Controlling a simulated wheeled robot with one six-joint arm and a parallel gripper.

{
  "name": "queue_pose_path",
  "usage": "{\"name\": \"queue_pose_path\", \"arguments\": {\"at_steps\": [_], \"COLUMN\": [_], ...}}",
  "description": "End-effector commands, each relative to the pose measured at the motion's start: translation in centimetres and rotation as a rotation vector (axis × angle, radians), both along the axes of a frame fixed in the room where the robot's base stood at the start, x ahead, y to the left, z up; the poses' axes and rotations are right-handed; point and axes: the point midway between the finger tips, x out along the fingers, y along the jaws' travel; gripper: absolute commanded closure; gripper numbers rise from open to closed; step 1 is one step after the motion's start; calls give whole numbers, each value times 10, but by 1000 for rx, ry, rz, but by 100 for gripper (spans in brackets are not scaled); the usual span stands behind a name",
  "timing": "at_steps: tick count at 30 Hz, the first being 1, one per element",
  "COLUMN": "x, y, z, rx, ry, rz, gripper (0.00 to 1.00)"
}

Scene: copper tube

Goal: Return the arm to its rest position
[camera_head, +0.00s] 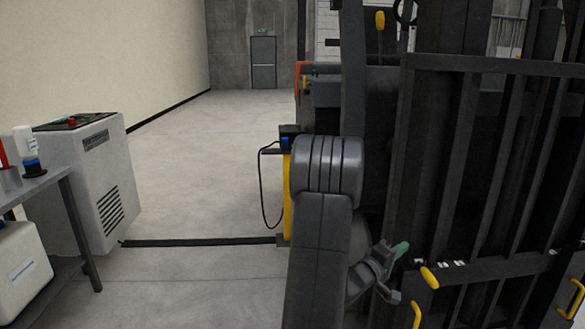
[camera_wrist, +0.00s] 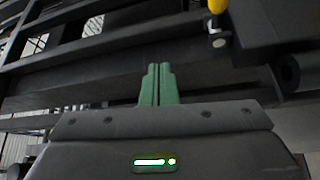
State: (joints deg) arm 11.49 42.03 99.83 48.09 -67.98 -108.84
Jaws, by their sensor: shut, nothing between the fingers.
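My arm rises in the middle of the head view, its upper links bent over and its wrist low to the right. My gripper (camera_head: 400,248) is at the end of it, close in front of the dark barred frame (camera_head: 480,160). In the wrist view the green fingers of my gripper (camera_wrist: 158,70) lie side by side against each other, with nothing between them. Dark bars fill the space beyond the fingertips. I cannot tell whether the gripper touches the frame. No copper tube is visible in either view.
The barred frame has yellow handles (camera_head: 430,277) near my gripper. A yellow post (camera_head: 286,195) with a blue-and-black device and cable stands left of my arm. A grey cabinet (camera_head: 85,175) and a metal table (camera_head: 52,190) stand at the left. The floor between is open.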

Motion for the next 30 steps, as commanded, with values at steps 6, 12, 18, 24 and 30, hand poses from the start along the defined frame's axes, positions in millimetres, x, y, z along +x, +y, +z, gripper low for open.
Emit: {"name": "queue_pose_path", "arguments": {"at_steps": [6,12,18,24,30], "x": [-16,-22,-22,-20,-11], "y": [25,31,31,32,43], "z": [-2,-3,-3,-2,10], "rx": [1,-1,-1,2,19], "ry": [1,-1,-2,-9,-59], "rz": [1,0,0,6,54], "gripper": [100,100,100,100,100]}}
